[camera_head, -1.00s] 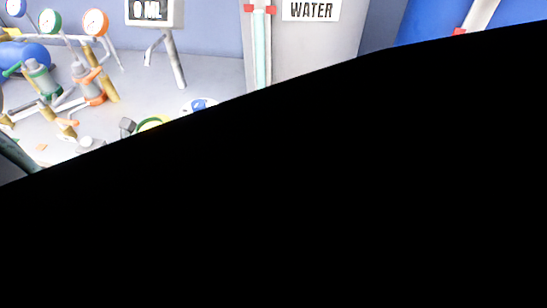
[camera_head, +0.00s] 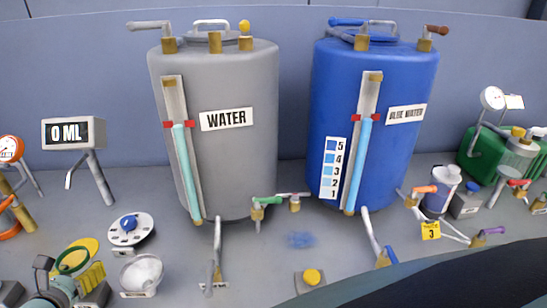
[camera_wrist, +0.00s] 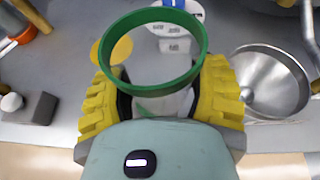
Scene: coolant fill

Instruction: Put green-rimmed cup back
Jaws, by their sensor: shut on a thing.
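The green-rimmed cup (camera_wrist: 152,91) is between the ribbed yellow fingers of my gripper (camera_wrist: 160,104) in the wrist view. Its green rim stands above the fingers, and its clear body is partly hidden between them. My gripper is shut on it. In the head view the green rim (camera_head: 72,271) shows at the lower left, with my gripper (camera_head: 82,281) around it. A flat yellow disc (camera_head: 90,243) lies on the bench just behind the cup. It also shows left of the cup in the wrist view (camera_wrist: 120,48).
A metal funnel (camera_head: 141,272) stands right of my gripper. Behind it is a white round plate with a blue knob (camera_head: 129,222). The grey WATER tank (camera_head: 230,160) and blue tank (camera_head: 400,150) stand further back. A display (camera_head: 74,132) reads 0 ML.

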